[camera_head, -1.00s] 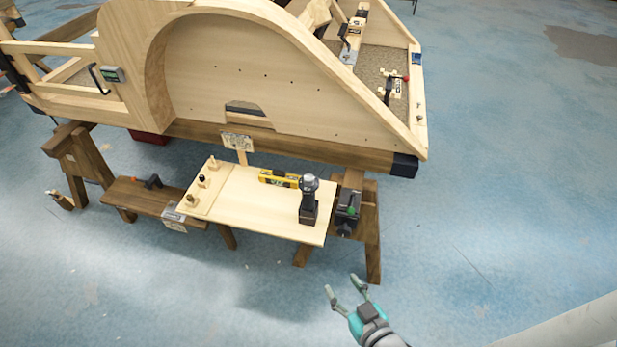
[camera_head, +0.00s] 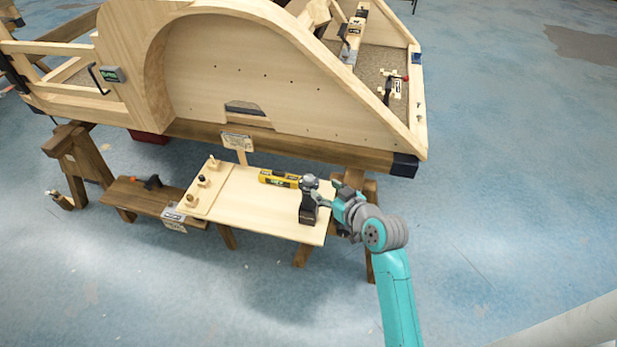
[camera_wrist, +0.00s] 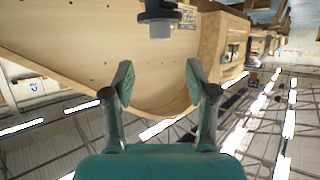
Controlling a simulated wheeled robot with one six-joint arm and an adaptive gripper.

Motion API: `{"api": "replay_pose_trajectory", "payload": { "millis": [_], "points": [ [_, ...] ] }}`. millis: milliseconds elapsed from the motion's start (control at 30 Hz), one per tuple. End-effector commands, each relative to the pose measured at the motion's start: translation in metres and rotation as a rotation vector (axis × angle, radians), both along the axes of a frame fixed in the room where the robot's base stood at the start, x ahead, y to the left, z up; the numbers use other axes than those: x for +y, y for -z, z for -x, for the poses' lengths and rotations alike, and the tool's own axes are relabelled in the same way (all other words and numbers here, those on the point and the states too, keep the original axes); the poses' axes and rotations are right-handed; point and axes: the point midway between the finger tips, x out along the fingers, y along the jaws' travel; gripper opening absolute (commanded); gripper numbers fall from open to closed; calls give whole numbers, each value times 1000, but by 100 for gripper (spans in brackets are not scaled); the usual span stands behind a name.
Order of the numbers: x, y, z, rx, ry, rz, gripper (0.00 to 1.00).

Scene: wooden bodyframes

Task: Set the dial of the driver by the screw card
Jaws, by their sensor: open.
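The driver (camera_head: 308,207) stands upright on the pale board, black with a grey round top (camera_head: 310,181) that looks like its dial. A small card (camera_head: 237,142) stands on a wooden post behind the board; its print is too small to read. My gripper (camera_head: 321,193) is open just right of the driver, close to its upper part. In the wrist view my gripper (camera_wrist: 160,76) has both fingers spread and empty. The driver's dark collar and grey cylinder (camera_wrist: 159,28) show at the top edge, beyond the fingertips. The dial setting cannot be read.
The pale board (camera_head: 250,212) rests on a low wooden bench. A strip with several pegs (camera_head: 203,181) is at its left and a yellow level (camera_head: 279,178) at its back. The large wooden bodyframe (camera_head: 240,65) rises behind. Floor in front is clear.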

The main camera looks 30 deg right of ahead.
Motion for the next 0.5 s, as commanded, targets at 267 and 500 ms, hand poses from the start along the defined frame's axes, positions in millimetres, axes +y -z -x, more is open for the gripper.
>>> {"api": "replay_pose_trajectory", "payload": {
  "millis": [267,500],
  "points": [
    [1,15,-36,0,-2,0,57],
    [1,30,-74,-1,-2,-1,57]
  ]
}}
